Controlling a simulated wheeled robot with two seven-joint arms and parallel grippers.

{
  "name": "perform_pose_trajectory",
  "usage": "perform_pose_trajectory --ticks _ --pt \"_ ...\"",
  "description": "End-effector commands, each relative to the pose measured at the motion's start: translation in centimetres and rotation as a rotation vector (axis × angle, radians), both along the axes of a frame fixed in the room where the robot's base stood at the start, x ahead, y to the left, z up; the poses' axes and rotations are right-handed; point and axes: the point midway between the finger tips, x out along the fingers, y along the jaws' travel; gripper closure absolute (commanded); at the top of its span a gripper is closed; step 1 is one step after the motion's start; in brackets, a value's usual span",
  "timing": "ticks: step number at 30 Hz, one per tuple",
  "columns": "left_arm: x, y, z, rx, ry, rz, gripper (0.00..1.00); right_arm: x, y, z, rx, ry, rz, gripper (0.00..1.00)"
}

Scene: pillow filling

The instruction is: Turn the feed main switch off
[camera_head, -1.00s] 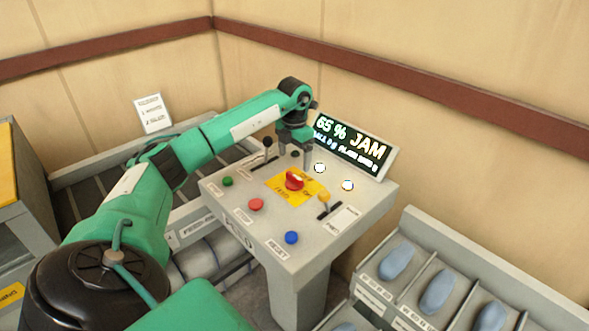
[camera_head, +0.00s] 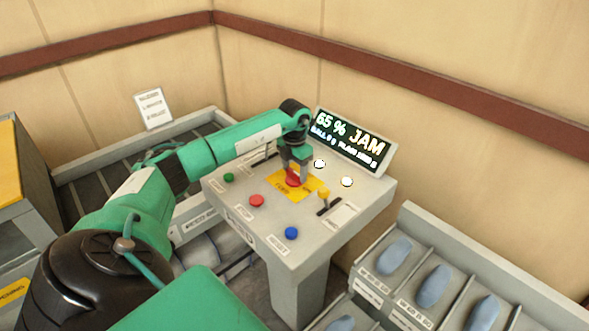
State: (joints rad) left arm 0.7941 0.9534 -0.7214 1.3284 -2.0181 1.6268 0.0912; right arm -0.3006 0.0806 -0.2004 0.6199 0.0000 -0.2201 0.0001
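The feed main switch is a red knob (camera_head: 292,182) on a yellow plate (camera_head: 280,190) in the middle of the grey console top. My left gripper (camera_head: 295,172) points down right at the knob, with its fingers at the knob's upper part and partly hiding it. I cannot tell whether the fingers are closed on the knob or just around it. The plate's lettering is too small and partly covered to read fully. My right gripper is not in view.
The console (camera_head: 330,215) also carries a green button (camera_head: 228,177), a red button (camera_head: 256,200), a blue button (camera_head: 291,233), a yellow-handled lever (camera_head: 323,194) and two white lamps. A display (camera_head: 352,142) reads "65 % JAM". Bins with blue pieces (camera_head: 433,287) stand at the lower right.

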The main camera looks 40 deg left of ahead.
Motion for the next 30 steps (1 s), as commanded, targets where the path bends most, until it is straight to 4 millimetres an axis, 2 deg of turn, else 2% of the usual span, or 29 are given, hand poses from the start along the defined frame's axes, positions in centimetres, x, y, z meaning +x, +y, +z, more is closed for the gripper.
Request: perform_pose_trajectory --ticks 8,14,30 --pt "0.0 0.0 0.0 0.001 0.0 0.022 0.61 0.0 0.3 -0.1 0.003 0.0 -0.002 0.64" --pt "0.0 0.0 -0.1 0.001 0.0 0.106 0.61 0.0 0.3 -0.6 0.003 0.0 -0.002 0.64" --pt "0.0 0.1 -0.1 0.002 0.0 0.584 0.61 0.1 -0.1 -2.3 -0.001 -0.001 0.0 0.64"
